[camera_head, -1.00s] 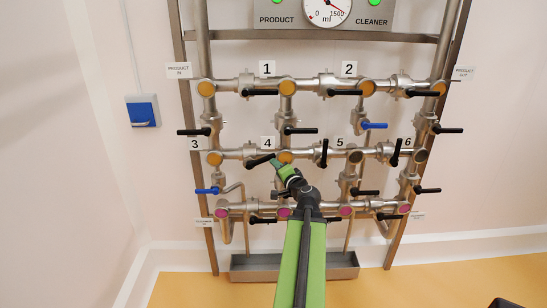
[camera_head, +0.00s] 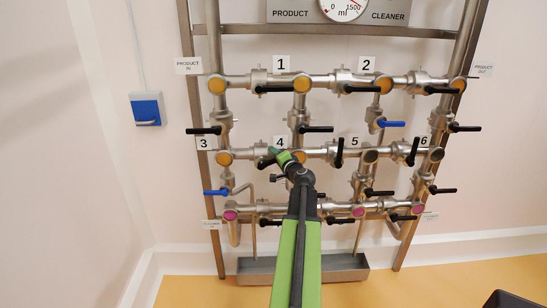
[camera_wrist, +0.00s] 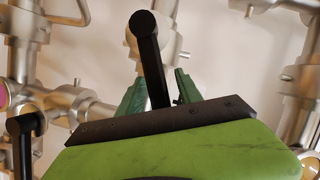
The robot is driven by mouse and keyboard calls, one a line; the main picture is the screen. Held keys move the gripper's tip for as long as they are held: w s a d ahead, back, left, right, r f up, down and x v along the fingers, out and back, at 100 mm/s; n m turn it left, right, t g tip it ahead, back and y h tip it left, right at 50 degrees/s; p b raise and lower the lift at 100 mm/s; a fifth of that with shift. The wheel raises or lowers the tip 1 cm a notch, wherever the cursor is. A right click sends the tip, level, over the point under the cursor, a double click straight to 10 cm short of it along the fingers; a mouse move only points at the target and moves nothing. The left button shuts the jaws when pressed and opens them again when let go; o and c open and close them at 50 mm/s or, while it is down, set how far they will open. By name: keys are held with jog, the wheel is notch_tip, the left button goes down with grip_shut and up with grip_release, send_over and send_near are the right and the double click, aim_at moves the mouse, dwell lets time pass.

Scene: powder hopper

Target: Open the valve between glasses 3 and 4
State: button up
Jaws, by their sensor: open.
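Glass 3 (camera_head: 225,158) and glass 4 (camera_head: 300,158) show amber on the middle pipe row. Between them is the valve with a black lever handle (camera_head: 264,163), partly hidden behind my gripper (camera_head: 277,155) in the head view. In the wrist view the handle (camera_wrist: 152,65) runs from its round pivot end at the top down between my two green fingers. My gripper (camera_wrist: 158,92) is open, with a finger on each side of the handle. I see gaps beside the handle, but its lower tip is hidden by the gripper body. I cannot tell its exact angle to the pipe.
Nearby are glass 5 (camera_head: 370,155), a vertical black handle (camera_head: 340,152), a horizontal black handle (camera_head: 316,129) above glass 4, and a blue handle (camera_head: 216,192) at lower left. A steel trough (camera_head: 255,268) sits below. A blue wall box (camera_head: 147,109) is at left.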

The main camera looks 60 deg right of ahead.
grip_shut()
dwell(0.3)
jog(key=shift+d+r, duration=0.1)
dwell(1.0)
